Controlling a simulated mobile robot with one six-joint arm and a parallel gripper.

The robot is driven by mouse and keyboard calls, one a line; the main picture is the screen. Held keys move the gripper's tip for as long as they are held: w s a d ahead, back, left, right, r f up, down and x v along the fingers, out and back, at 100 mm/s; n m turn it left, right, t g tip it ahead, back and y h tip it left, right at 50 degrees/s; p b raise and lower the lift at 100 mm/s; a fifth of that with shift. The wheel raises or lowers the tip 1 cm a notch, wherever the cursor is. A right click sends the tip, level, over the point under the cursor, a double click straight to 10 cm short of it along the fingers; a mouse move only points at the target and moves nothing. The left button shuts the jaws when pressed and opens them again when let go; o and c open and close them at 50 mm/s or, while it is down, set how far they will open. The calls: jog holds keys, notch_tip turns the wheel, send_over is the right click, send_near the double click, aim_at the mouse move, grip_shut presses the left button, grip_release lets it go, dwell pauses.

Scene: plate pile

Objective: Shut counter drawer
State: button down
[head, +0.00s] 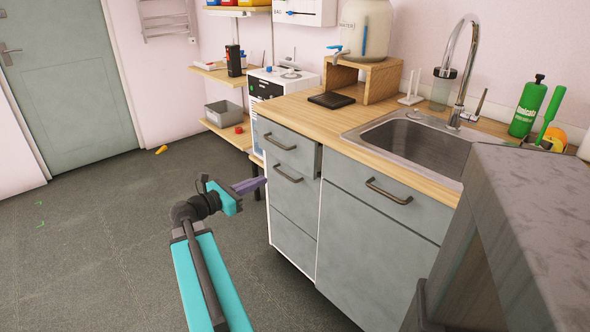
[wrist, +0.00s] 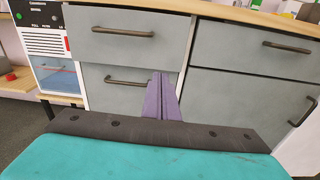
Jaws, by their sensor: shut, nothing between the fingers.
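The wooden-topped counter has a grey top drawer (head: 285,150) on its left column, with a dark bar handle. This drawer stands a little out from the cabinet, and its side shows at the right edge. It also shows in the wrist view (wrist: 125,38) at upper left. Below it is a second drawer (head: 288,192) with its own handle, which looks closed. My gripper (head: 262,183) has purple fingers, shut and empty, in front of the left column at about second-drawer height. In the wrist view the fingers (wrist: 159,82) point at the drawer fronts. I cannot tell whether they touch.
A wider grey front (head: 385,195) with a handle sits right of the drawers, below the sink (head: 410,140). A dark grey worktop (head: 540,200) stands close on the right. Shelves (head: 222,75) stand at the back left. The floor at left is mostly clear.

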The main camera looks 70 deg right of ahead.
aim_at(302, 157)
jog(key=shift+s+d+r+g, duration=0.2)
jog(key=shift+s+r, duration=0.15)
jog(key=shift+r, duration=0.2)
jog(key=shift+s+d+r+g, duration=0.2)
jog(key=shift+s+r, duration=0.15)
jog(key=shift+r, duration=0.15)
jog(key=b+x, duration=0.2)
jog(key=x, duration=1.2)
jog(key=shift+w+b, duration=0.1)
jog(key=shift+b, duration=0.2)
jog(key=shift+d, duration=0.1)
